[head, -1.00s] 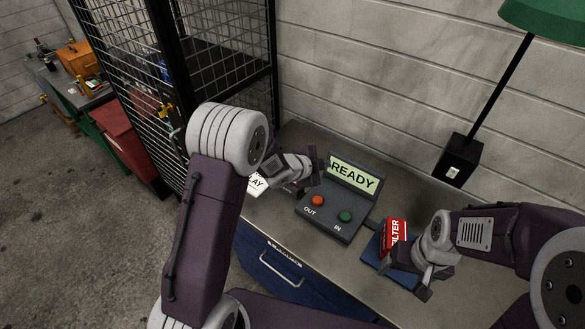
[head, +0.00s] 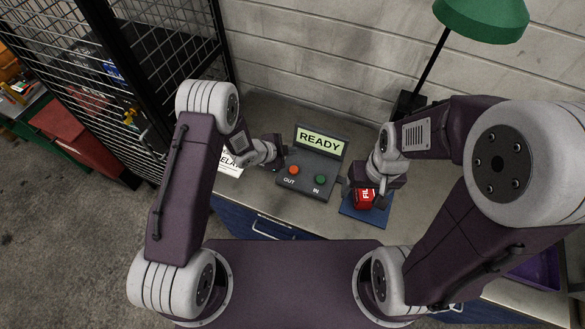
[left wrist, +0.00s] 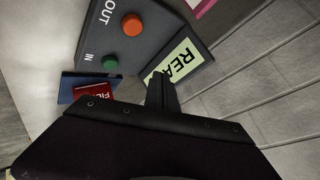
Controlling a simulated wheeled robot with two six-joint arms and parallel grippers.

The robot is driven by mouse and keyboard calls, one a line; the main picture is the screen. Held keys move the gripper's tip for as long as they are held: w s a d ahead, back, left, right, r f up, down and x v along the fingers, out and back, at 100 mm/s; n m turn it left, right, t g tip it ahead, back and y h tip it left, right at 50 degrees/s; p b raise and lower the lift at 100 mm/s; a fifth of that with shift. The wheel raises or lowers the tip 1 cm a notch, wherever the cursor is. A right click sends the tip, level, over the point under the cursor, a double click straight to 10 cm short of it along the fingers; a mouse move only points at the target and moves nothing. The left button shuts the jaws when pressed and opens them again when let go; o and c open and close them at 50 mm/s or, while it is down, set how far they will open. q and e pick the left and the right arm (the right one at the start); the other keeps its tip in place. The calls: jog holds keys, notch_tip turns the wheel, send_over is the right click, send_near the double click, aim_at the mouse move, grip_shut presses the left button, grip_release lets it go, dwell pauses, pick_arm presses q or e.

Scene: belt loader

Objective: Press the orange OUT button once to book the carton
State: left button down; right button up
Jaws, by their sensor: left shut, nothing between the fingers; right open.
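The dark console (head: 310,188) on the bench has an orange OUT button (head: 294,170), a green IN button (head: 320,179) and a lit display reading READY (head: 320,141). My left gripper (head: 282,159) is shut and empty, just left of the console's upper part and apart from the orange button. In the left wrist view the orange button (left wrist: 132,24) lies beyond the shut fingers (left wrist: 162,92). The red carton (head: 364,199), marked FIL, sits on a blue pad (head: 355,213). My right gripper (head: 377,194) is open at the carton; whether it touches cannot be told.
A white card (head: 231,165) lies left of the console, partly behind my left arm. A black lamp base with a green shade (head: 482,18) stands at the back right. A black mesh cage (head: 170,50) stands left of the bench.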

pick_arm(q)
jog(key=b, duration=0.6)
send_over(292, 171)
notch_tip(292, 171, down, 8)
jog(key=shift+w+a+r, duration=0.1)
jog(key=shift+w, duration=0.05)
jog(key=shift+f, duration=0.4)
jog(key=shift+b, duration=0.3)
dwell(0.9)
jog(key=shift+f+b, duration=0.35)
